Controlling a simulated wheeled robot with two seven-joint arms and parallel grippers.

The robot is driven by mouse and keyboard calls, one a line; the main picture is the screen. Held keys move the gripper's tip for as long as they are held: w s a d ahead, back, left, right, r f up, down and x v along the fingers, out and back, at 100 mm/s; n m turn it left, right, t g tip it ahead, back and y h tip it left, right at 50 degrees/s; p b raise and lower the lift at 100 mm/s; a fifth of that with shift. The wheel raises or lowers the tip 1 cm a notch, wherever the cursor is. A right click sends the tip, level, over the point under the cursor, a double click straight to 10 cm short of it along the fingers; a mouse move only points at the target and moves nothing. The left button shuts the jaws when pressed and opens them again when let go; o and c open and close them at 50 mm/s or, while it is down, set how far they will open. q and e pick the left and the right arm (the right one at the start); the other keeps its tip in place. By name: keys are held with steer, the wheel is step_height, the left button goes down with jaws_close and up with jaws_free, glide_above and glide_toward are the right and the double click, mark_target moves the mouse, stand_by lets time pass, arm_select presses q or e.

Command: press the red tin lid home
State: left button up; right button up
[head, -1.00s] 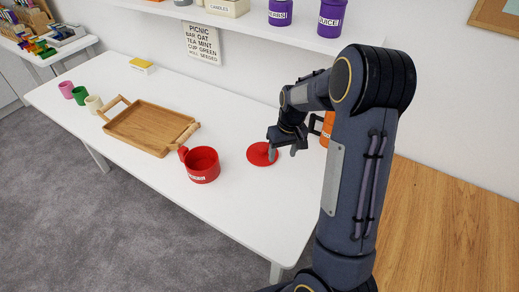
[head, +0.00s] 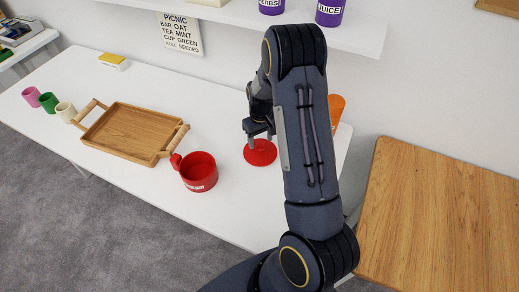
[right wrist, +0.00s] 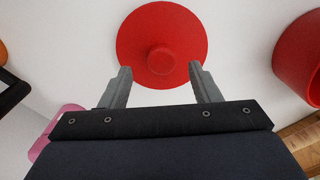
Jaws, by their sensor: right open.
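The red lid (head: 260,153) is a round disc lying on the white table, and it also shows in the right wrist view (right wrist: 135,38) with a round knob at its middle. The red tin (head: 198,172) stands open to the left of the lid, with white lettering and a handle; its edge shows in the right wrist view (right wrist: 304,60). My right gripper (head: 259,142) is over the lid. In the right wrist view its fingers (right wrist: 160,75) are apart and empty, with the knob just beyond the tips and between their lines. My left gripper is not in view.
A wooden tray (head: 132,131) lies left of the tin on the white table (head: 150,190). Several cups, including a green one (head: 48,102), stand at the far left. An orange container (head: 336,108) is behind my right arm. A wooden surface (head: 440,220) is at right.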

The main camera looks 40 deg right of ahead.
mark_target(260, 146)
step_height(260, 146, down, 3)
steer(key=shift+a+f, duration=0.15)
steer(key=shift+c, duration=0.4)
steer(key=c, duration=1)
steer(key=shift+r, duration=0.2)
steer(key=shift+r, duration=0.25)
step_height(260, 146, up, 2)
steer(key=shift+r, duration=0.25)
steer(key=w+a+r+b, duration=0.3)
steer(key=w+a+r, duration=0.3)
steer(key=a+r, duration=0.3)
steer(key=a, duration=0.3)
steer(key=shift+a+r, duration=0.35)
